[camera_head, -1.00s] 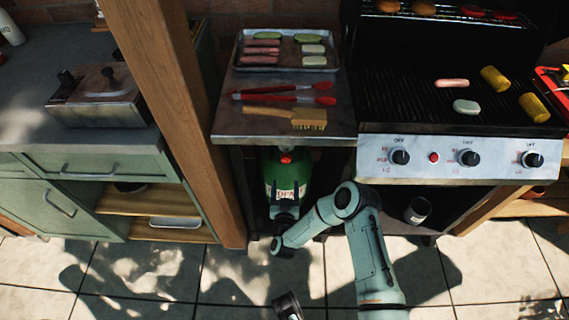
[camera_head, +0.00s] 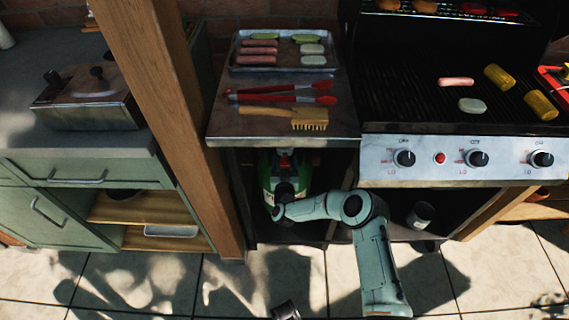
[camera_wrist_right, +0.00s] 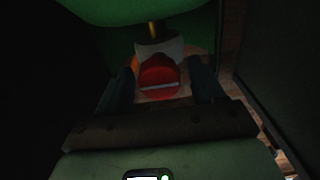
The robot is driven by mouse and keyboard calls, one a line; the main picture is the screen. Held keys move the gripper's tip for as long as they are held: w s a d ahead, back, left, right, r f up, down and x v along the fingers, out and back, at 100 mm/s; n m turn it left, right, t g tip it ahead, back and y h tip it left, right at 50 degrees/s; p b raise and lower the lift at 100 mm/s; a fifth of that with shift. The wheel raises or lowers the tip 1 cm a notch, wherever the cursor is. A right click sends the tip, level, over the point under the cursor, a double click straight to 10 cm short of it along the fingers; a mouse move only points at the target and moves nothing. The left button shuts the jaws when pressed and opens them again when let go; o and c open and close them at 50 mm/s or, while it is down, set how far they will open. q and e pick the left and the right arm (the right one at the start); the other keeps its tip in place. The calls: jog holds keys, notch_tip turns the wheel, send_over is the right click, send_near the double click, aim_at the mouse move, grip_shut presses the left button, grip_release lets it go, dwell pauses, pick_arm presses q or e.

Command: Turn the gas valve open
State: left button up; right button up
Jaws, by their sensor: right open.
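A green gas bottle (camera_head: 306,172) stands in the dark space under the side shelf of the grill. Its red valve knob (camera_wrist_right: 160,76) has a pale bar across it and shows in the right wrist view. In the head view the knob (camera_head: 285,152) is only a small red spot under the shelf edge. My right gripper (camera_wrist_right: 161,82) is open, with one finger on each side of the knob. I cannot tell whether the fingers touch it. In the head view my right gripper (camera_head: 285,168) is dark in front of the bottle and hides part of it.
The metal side shelf (camera_head: 225,125) overhangs the bottle and holds a tray (camera_head: 236,60), red tongs (camera_head: 285,98) and a brush (camera_head: 310,119). A wooden post (camera_head: 165,120) stands left of the bottle.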

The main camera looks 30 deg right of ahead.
jog(key=c, duration=1)
